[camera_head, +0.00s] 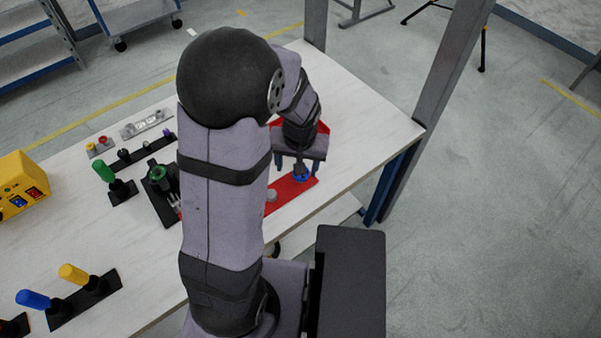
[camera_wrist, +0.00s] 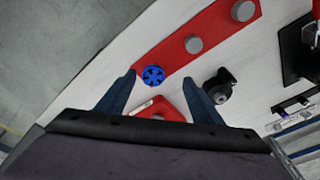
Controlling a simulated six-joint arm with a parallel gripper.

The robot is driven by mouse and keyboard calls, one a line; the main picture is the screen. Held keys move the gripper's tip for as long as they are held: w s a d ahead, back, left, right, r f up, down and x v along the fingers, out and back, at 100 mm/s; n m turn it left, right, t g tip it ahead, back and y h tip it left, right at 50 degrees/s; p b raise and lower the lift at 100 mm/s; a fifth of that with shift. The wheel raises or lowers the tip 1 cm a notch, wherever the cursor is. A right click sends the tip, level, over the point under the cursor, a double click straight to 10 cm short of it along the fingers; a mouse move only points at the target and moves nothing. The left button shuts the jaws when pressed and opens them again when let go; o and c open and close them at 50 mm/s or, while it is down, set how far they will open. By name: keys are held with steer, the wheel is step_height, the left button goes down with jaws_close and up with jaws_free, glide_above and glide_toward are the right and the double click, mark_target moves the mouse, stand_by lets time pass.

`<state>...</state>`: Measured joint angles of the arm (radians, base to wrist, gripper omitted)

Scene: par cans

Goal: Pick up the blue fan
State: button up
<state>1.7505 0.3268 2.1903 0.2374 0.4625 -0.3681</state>
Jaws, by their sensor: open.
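The blue fan (camera_wrist: 153,76) is a small blue round piece with spokes at one end of a red strip (camera_wrist: 215,33). In the head view the fan (camera_head: 302,174) shows at the right end of the strip, just below my gripper. My gripper (camera_wrist: 162,84) is open and empty, with its two blue fingers apart. In the wrist view the fan lies near the left fingertip, between the lines of the two fingers. In the head view my gripper (camera_head: 300,168) is over the fan's end of the strip, and my arm hides part of the strip.
Two grey round pieces (camera_wrist: 194,45) stand on the same strip. A black piece (camera_wrist: 220,84) and a red part (camera_wrist: 160,108) are close to my fingers. A yellow box (camera_head: 22,184) and several coloured handles stand on the table's left. The table's right corner (camera_head: 395,125) is bare.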

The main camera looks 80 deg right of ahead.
steer(key=shift+s+d+r+n+h, duration=0.1)
steer(key=shift+d+r+n+h, duration=0.1)
steer(key=shift+d+n, duration=0.2)
steer(key=shift+s+d+r+n+h, duration=0.1)
steer(key=shift+d+n+h, duration=0.15)
steer(key=shift+d, duration=0.2)
steer(key=shift+d+n, duration=0.15)
steer(key=shift+n, duration=0.4)
steer(key=shift+f, duration=0.15)
steer(key=shift+x, duration=1)
steer(key=shift+s+a+x, duration=0.15)
steer(key=shift+x, duration=0.8)
steer(key=shift+s+a+x, duration=0.1)
steer(key=shift+s+x, duration=0.1)
steer(key=shift+x, duration=1.5)
steer(key=c, duration=1.1)
